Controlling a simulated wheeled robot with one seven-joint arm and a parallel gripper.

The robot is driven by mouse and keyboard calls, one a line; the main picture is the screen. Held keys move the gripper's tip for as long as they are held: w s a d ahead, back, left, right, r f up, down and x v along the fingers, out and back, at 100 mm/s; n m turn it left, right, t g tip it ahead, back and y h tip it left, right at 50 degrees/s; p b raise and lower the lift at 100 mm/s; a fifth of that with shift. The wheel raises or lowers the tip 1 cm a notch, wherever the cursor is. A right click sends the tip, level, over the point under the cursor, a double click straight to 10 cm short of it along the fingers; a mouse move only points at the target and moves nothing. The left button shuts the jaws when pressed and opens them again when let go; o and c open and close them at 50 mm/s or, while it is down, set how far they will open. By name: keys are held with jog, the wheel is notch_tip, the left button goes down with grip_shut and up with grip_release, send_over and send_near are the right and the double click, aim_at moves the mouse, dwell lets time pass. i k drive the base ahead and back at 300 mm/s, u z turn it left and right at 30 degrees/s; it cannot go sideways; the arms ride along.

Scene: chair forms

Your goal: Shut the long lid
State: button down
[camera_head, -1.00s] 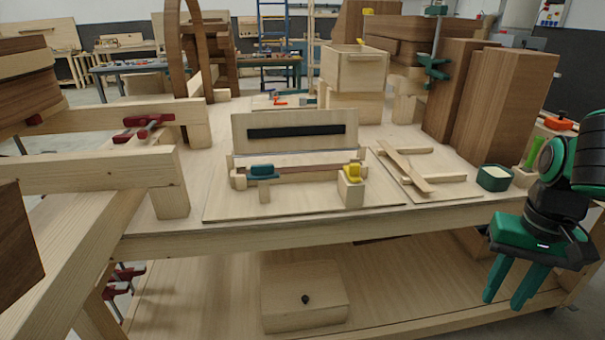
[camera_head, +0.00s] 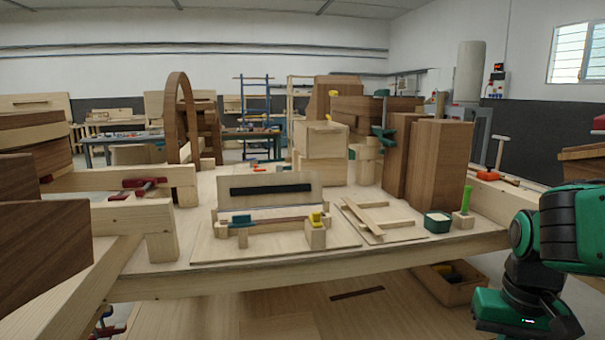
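The long lid (camera_head: 268,179) is a pale wooden board with a black strip (camera_head: 271,190) on its face. It stands raised, nearly upright, behind a low long wooden box (camera_head: 275,227) on the workbench. A dark green-topped block (camera_head: 240,220) and a yellow-topped block (camera_head: 315,218) stand at the box's front. My gripper (camera_head: 527,314) is at the lower right, well away from the lid. Its green body shows, but its fingers are cut off by the bottom edge, so its opening is hidden.
Crossed wooden slats (camera_head: 368,214) lie on a board right of the box. A green tub (camera_head: 437,222) stands farther right. Tall brown blocks (camera_head: 438,163) and stacked pale boxes (camera_head: 320,140) rise behind. Clamped beams (camera_head: 120,215) fill the left side. The space above the box's front looks clear.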

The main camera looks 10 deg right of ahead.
aim_at(258, 192)
jog(key=z, duration=0.15)
jog(key=i, duration=1.1)
jog(key=u, duration=0.5)
